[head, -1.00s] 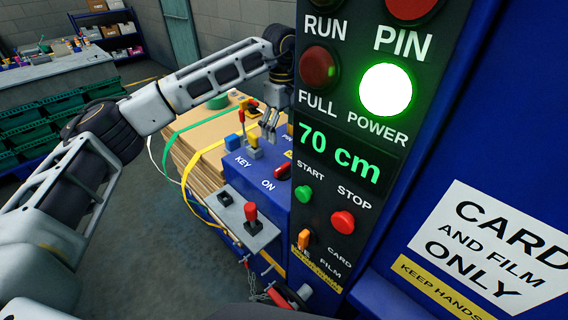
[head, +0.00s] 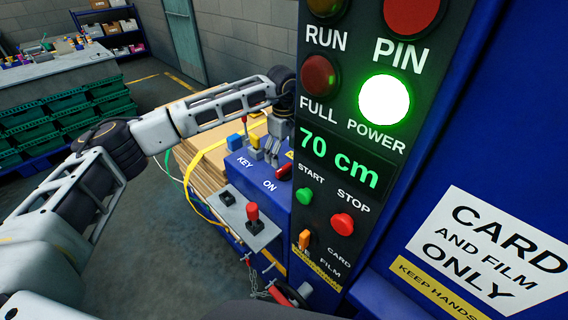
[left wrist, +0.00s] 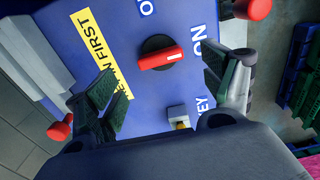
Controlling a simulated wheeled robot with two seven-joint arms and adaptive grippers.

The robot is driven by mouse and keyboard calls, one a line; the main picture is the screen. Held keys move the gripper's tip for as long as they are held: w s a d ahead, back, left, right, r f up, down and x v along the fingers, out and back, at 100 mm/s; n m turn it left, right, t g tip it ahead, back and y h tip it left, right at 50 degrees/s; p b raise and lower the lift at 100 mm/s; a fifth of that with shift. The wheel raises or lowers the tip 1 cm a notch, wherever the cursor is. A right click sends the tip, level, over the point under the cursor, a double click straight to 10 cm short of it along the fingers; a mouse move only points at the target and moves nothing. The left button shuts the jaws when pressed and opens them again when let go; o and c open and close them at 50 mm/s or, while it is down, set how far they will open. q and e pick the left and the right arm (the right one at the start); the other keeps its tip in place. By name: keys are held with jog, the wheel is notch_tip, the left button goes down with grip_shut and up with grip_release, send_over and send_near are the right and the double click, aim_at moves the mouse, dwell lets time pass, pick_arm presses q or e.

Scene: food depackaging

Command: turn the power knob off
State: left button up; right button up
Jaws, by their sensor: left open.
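The power knob (left wrist: 160,57) is a red bar on a round black base on a blue panel (left wrist: 115,30). Its white mark points towards the word ON in the left wrist view. In the head view the knob (head: 283,172) shows small beside the column, near ON. My left gripper (left wrist: 162,85) is open, its two dark-padded fingers apart on either side of the knob and not touching it. In the head view the left gripper (head: 268,153) hangs over the blue panel. The POWER lamp (head: 384,101) glows bright green. My right gripper is not in view.
A key switch (left wrist: 178,114) sits near the knob, between the fingers. The control column (head: 345,160) with START and STOP buttons stands close to my left wrist. A red-knobbed lever (head: 252,213) stands lower on a grey plate. Stacked cardboard (head: 205,170) lies behind.

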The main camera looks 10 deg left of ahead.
aim_at(284, 167)
pick_arm(q)
jog(key=shift+f+p, duration=0.55)
jog(key=shift+f, duration=2.15)
jog(key=c, duration=1)
